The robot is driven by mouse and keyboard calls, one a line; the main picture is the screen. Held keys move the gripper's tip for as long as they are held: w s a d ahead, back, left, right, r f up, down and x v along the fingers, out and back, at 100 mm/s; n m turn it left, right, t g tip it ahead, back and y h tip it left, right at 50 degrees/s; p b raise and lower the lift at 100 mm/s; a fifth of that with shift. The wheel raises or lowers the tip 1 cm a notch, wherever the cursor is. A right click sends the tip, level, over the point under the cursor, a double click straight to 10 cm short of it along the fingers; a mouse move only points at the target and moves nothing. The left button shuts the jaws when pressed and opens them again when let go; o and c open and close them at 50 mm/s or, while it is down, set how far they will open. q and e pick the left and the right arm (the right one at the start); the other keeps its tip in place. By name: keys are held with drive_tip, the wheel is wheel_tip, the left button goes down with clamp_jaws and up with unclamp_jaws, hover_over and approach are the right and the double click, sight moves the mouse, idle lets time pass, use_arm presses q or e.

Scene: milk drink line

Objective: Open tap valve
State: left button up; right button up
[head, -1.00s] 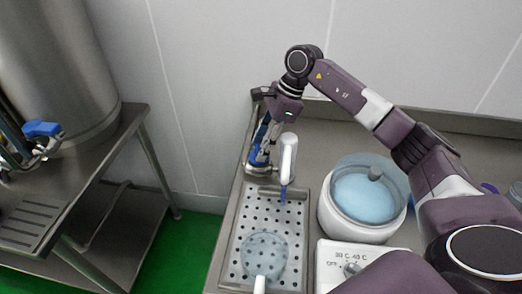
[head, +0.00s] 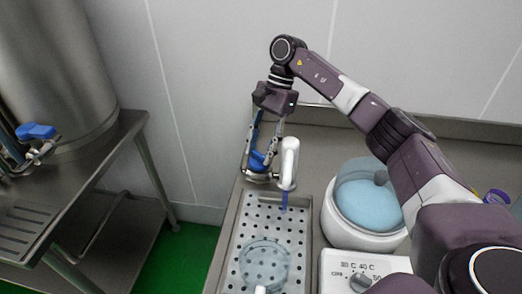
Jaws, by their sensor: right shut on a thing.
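A white tap (head: 289,160) with a blue spout tip stands at the back of a perforated drain tray (head: 242,236). A blue valve handle (head: 258,160) sits just left of the tap. My right gripper (head: 259,172) reaches down from above with its fingers on either side of the blue handle, and is shut on it. The fingers partly hide the handle. My left gripper is not in view.
A clear round vessel (head: 265,262) stands on the drain tray below the tap. A white pot with a clear lid (head: 368,200) and a white control box with a knob (head: 362,280) are to the right. A steel table with a large tank (head: 60,75) and another blue valve (head: 36,131) is at left.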

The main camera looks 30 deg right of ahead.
drive_tip(key=shift+r, duration=0.1)
idle(0.3)
drive_tip(key=o, duration=1.1)
drive_tip(key=shift+c, duration=0.2)
drive_tip(key=shift+o, duration=0.5)
drive_tip(key=shift+w, duration=0.1)
drive_tip(key=v, duration=0.8)
drive_tip(key=shift+a, duration=0.25)
